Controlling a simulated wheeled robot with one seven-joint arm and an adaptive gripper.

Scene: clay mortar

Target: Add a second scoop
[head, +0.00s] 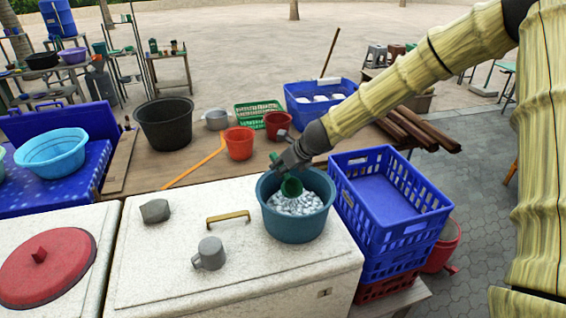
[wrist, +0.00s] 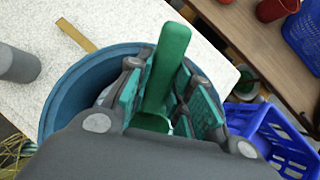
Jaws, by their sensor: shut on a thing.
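A green scoop (head: 291,187) is held by my gripper (head: 286,168) over the teal-blue basin (head: 296,230), with its bowl down at the contents. The basin holds many small white-grey lumps (head: 297,204) and stands on the white speckled chest. In the wrist view, the green scoop handle (wrist: 168,60) stands up between my gripper's teal finger pads (wrist: 172,95), which are shut on it. The basin rim (wrist: 60,95) shows around them. The scoop's bowl is mostly hidden there. A grey mug (head: 210,254) stands upright on the chest, left of the basin; its inside cannot be made out.
Blue crates (head: 390,205) stand close to the basin's right. Red buckets (head: 239,143) and a black tub (head: 166,122) stand behind. The lid's front is clear.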

